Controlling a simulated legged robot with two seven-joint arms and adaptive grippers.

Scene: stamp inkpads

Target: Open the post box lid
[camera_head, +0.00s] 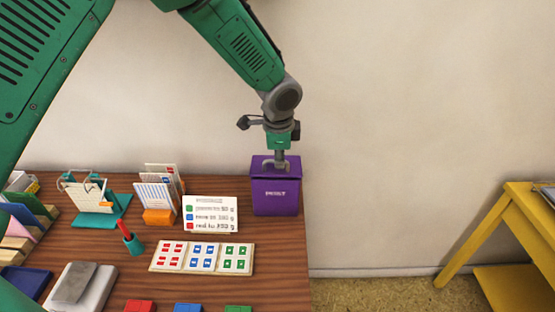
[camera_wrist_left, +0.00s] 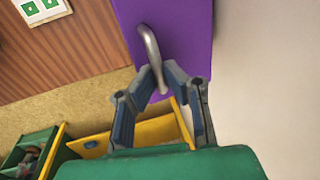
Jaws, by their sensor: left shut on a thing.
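The purple post box (camera_head: 275,201) stands at the back right corner of the wooden table, with white lettering on its front. Its purple lid (camera_head: 258,165) lies on top and looks closed. A grey curved handle is on the lid; in the left wrist view the handle (camera_wrist_left: 149,40) rises from the purple lid (camera_wrist_left: 187,30). My left gripper (camera_head: 281,163) reaches down from above and is shut on the handle. Its fingertips (camera_wrist_left: 156,77) meet at the handle's end in the left wrist view. My right gripper is not in view.
On the table (camera_head: 275,265), a white sign card (camera_head: 210,213), a stamp tray (camera_head: 202,257), an orange card holder (camera_head: 159,216) and a teal cup (camera_head: 134,245) stand left of the box. A yellow stand (camera_head: 525,222) is at right. The wall is close behind.

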